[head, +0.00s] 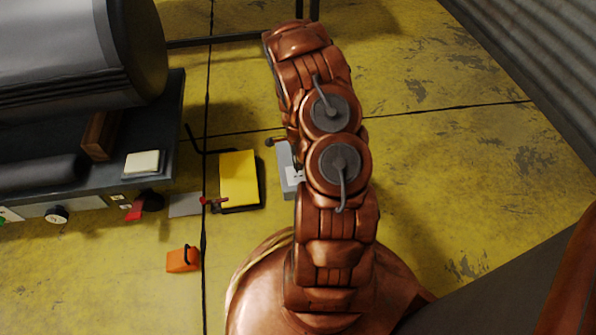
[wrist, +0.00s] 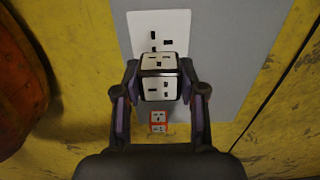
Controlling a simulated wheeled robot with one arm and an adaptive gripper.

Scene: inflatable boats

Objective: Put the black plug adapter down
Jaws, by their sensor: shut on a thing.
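My gripper (wrist: 159,77) is shut on the black plug adapter (wrist: 160,92), with one finger on each side of it. The adapter is a small block with black edges and pale faces with socket slots. In the wrist view it overlaps the lower part of a white socket plate (wrist: 160,24) on a grey panel (wrist: 222,60). I cannot tell whether the adapter touches the plate or panel. In the head view the grey panel (head: 285,160) shows in part beside my arm, which hides the gripper and the adapter.
A small orange-red socket piece (wrist: 158,127) lies below the adapter in the wrist view. In the head view a yellow pad (head: 238,178), an orange block (head: 182,260) and a dark bench (head: 172,115) are left of my arm. Yellow floor (head: 460,170) is clear to the right.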

